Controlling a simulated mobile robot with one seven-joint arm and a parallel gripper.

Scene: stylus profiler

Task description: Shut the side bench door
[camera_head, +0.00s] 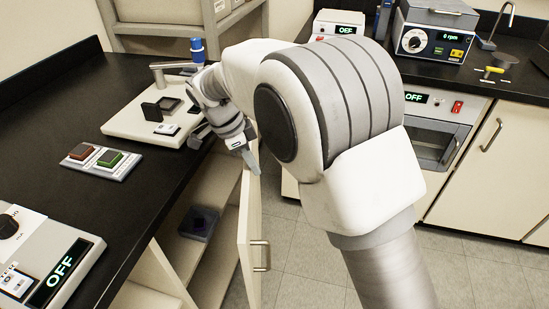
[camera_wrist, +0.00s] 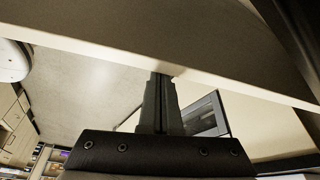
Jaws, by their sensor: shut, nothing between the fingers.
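The side bench door (camera_head: 250,225) is a cream panel with a metal bar handle (camera_head: 260,256). It stands open, out from the cabinet under the black bench on the left, and the shelf inside shows. My gripper (camera_head: 250,165) is at the top of the door, fingers pointing down, shut and empty. In the wrist view, my gripper's fingertips (camera_wrist: 162,76) meet the pale edge of a broad panel, which looks like the door (camera_wrist: 140,30). Whether they touch it or only overlap it cannot be told.
A dark object (camera_head: 198,223) lies inside the cabinet. Open tiled floor (camera_head: 305,265) lies right of the door.

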